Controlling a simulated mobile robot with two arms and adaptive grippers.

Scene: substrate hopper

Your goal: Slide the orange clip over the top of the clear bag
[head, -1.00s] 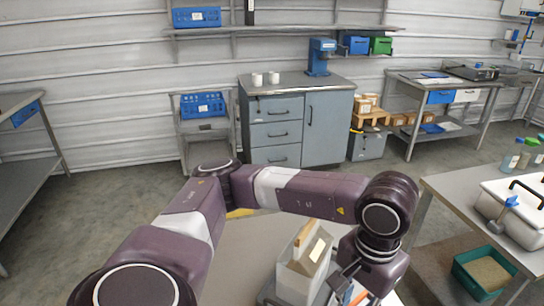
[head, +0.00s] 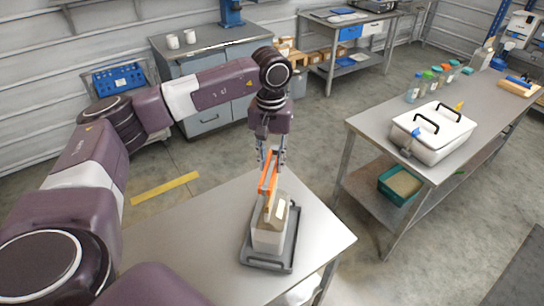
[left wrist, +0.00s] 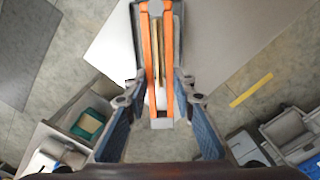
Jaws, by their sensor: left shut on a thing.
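The clear bag (head: 268,238) stands upright in a grey tray (head: 284,262) on the near table, with a tan top edge and a pale label. My left gripper (head: 271,160) is above the bag's far end, shut on the orange clip (head: 268,176). The clip's two long legs point down toward the bag top. In the left wrist view the orange clip (left wrist: 145,45) shows its legs on both sides of the tan bag top (left wrist: 158,50), between the fingers of my left gripper (left wrist: 158,95). I cannot tell how deep the bag sits between the legs. My right gripper is out of view.
The near table (head: 180,235) is bare left of the tray. A second table (head: 372,122) on the right holds a white lidded box (head: 433,132) and several bottles. A teal bin (head: 400,185) sits on its lower shelf. Open floor lies between the tables.

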